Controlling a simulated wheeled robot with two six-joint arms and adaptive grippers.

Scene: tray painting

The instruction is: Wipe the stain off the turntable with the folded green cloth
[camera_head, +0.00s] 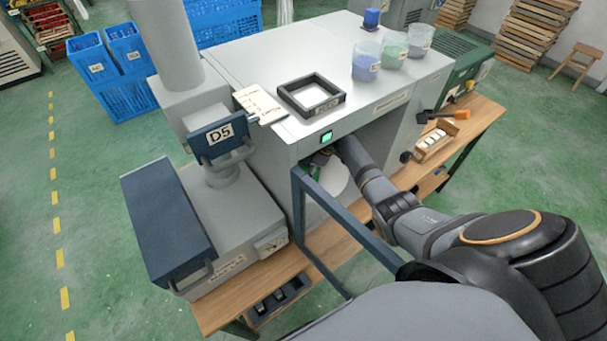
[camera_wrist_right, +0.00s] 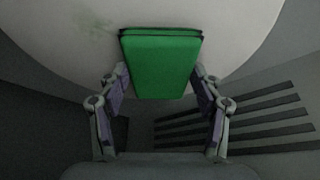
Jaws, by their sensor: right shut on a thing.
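The folded green cloth (camera_wrist_right: 162,68) is between the fingers of my right gripper (camera_wrist_right: 160,95), which is shut on it, in the right wrist view. The cloth lies over the near part of the pale round turntable (camera_wrist_right: 235,40); I cannot tell whether it touches the surface. A faint green stain (camera_wrist_right: 92,22) shows on the turntable to the left of the cloth. In the head view my right arm reaches into the booth opening, where part of the turntable (camera_head: 335,178) shows white. The right gripper is mostly hidden there. My left gripper is not in view.
The grey booth (camera_head: 270,105) surrounds the turntable, with a dark blue frame (camera_head: 328,205) at its front. On top are a dark square frame (camera_head: 311,96) and several tubs (camera_head: 366,62). Dark slots (camera_wrist_right: 235,122) lie beside the turntable.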

